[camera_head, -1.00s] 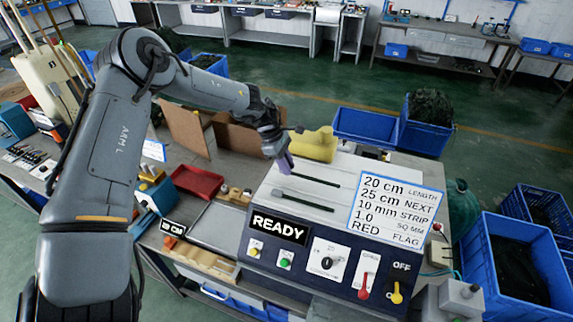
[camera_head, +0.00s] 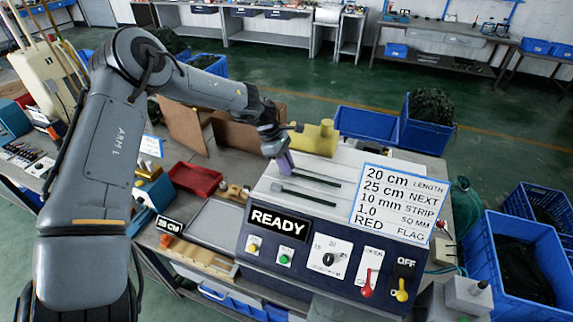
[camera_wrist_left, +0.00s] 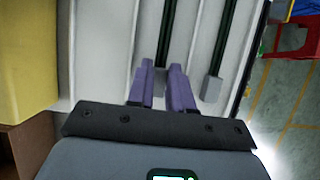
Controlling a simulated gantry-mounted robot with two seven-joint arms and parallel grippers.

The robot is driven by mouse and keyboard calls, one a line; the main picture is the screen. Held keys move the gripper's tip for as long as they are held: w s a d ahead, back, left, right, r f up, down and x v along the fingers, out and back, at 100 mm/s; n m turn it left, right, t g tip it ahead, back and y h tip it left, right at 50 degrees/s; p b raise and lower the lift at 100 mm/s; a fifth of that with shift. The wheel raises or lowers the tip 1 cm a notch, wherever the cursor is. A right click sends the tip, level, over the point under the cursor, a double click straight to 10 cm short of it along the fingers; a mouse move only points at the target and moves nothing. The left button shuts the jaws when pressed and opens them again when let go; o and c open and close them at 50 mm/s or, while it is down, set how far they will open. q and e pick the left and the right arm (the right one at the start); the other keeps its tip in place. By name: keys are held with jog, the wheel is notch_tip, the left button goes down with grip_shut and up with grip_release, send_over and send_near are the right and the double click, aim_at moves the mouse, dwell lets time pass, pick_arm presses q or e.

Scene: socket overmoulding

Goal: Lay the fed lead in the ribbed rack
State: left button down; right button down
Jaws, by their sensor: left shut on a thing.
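My left gripper (camera_head: 284,163), with purple fingertips, is low over the pale ribbed rack (camera_head: 275,172) on top of the machine. It is shut on the grey end of a dark lead (camera_head: 318,178), and the lead runs off to the right. In the left wrist view the fingers (camera_wrist_left: 163,92) are either side of that grey end, and the lead (camera_wrist_left: 180,30) lies along the ribs. A second dark lead (camera_head: 308,198) with a grey end (camera_wrist_left: 212,88) lies parallel, apart from the first. Whether the held lead touches the rack floor cannot be told. My right gripper is out of view.
A yellow block (camera_head: 315,138) stands behind the rack. The READY display (camera_head: 278,223) and a white text panel (camera_head: 393,203) are on the machine. A red tray (camera_head: 195,179) is to the left. Blue bins (camera_head: 365,125) stand behind.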

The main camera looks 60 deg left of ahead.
pick_arm(q)
jog(key=c, duration=0.9)
grip_release()
jog(key=shift+c, duration=0.2)
jog(key=shift+r, duration=0.1)
